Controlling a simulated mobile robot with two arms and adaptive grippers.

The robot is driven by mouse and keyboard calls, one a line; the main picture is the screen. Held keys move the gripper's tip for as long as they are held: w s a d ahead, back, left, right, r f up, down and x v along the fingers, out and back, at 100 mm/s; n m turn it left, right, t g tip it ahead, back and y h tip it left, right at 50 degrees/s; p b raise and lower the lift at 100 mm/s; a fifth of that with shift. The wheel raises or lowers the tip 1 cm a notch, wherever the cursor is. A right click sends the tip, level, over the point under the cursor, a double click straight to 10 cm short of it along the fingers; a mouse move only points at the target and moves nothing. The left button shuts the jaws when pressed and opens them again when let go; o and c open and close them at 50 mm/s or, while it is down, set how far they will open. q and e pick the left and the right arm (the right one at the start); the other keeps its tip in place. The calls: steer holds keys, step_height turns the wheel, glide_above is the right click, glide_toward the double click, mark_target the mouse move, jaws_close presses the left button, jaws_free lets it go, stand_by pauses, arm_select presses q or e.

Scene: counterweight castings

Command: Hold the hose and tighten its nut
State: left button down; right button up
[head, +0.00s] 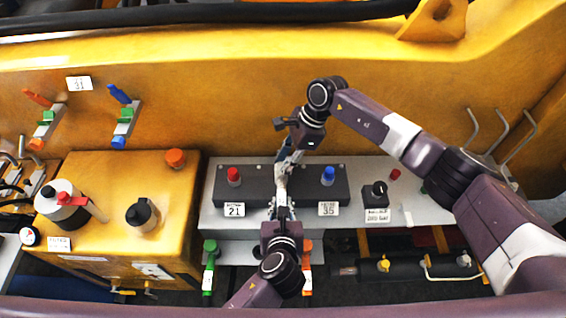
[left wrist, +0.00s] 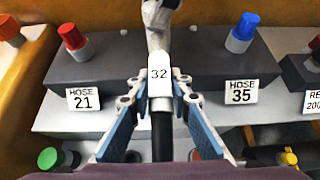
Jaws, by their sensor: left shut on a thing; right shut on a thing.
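My left gripper (head: 281,203) reaches up from below in the head view and is shut on a black hose (left wrist: 162,138). The hose carries a white tag (left wrist: 159,76) reading 32, between the fingertips in the left wrist view. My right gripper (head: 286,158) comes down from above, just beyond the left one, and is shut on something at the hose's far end. A grey metal fitting (left wrist: 157,40) shows there, in line with the hose. The nut itself is mostly hidden by the fingers, and I cannot make out its seating.
A dark block has a red cap (head: 234,175) over label 21 and a blue cap (head: 328,175) over label 35. A black knob (head: 376,192) stands right. A yellow box (head: 110,185) with a red-handled switch stands left. Green (head: 209,258) and orange handles hang below.

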steer(key=shift+m, duration=0.4)
steer(key=m+t, duration=0.2)
steer(key=m, duration=0.2)
steer(key=shift+s+m, duration=0.15)
steer(key=shift+m, duration=0.15)
steer(key=m+t, duration=0.1)
steer(key=m, duration=0.2)
steer(key=m+t+h, duration=0.1)
steer(key=m, duration=0.2)
steer(key=shift+s+a, duration=0.15)
steer(key=m+h, duration=0.1)
steer(key=m, duration=0.2)
steer(key=m+t+h, duration=0.1)
steer(key=m, duration=0.2)
steer(key=shift+a+m+h, duration=0.15)
steer(key=shift+m+h, duration=0.15)
steer(key=shift+m, duration=0.1)
steer(key=m+h, duration=0.1)
steer(key=m, duration=0.4)
steer(key=shift+h, duration=0.4)
steer(key=o, duration=1.2)
steer(key=shift+c, duration=0.2)
